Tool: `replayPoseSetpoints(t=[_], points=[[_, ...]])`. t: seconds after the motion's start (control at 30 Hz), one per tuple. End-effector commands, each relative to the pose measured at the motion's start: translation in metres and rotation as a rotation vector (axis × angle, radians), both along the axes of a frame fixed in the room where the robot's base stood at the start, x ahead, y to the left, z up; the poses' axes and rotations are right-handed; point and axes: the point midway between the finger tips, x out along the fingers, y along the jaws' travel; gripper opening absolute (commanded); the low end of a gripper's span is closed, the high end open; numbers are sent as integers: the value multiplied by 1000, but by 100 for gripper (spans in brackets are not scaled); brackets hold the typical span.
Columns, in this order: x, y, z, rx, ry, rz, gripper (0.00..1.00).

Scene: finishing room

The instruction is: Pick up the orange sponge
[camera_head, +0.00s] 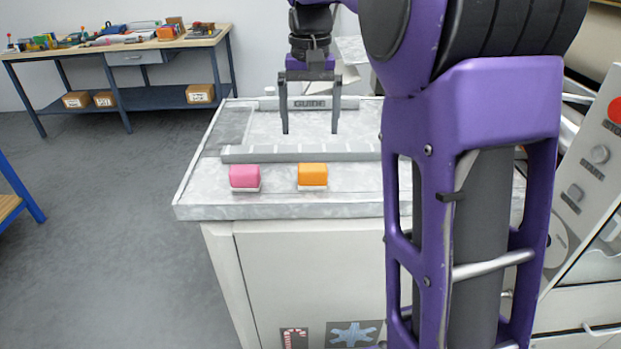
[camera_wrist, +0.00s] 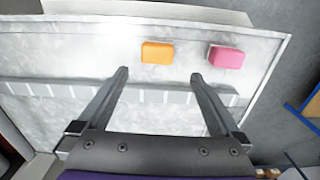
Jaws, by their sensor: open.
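The orange sponge (camera_head: 312,174) sits on a white base near the front edge of the grey machine top. It also shows in the wrist view (camera_wrist: 158,52), beyond my fingertips and between their lines. My gripper (camera_head: 310,132) is open and empty, its two fingers pointing down above the machine top, behind the sponge as the head camera sees it. In the wrist view the gripper (camera_wrist: 160,74) is apart from the sponge. No part of the sponge is hidden by the fingers.
A pink sponge (camera_head: 244,176) sits left of the orange one. A raised grey guide strip (camera_head: 260,154) runs across the machine top (camera_head: 350,206) behind both. A control panel with a red stop button (camera_head: 615,109) stands at right. A cluttered workbench (camera_head: 120,46) is at back left.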

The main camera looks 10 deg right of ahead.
Motion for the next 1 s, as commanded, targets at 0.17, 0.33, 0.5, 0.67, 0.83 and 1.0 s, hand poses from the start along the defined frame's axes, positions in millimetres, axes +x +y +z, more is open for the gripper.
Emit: replayPoseSetpoints(t=[0.17,0.33,0.5,0.67,0.83,1.0], points=[[0,0,-42,-2,2,0,100],[0,0,-65,-2,0,0,100],[0,-1,-75,-2,0,0,100],[0,-5,-98,-3,2,-1,100],[1,-6,-119,-2,0,-1,100],[1,-6,-123,-3,-2,0,100]])
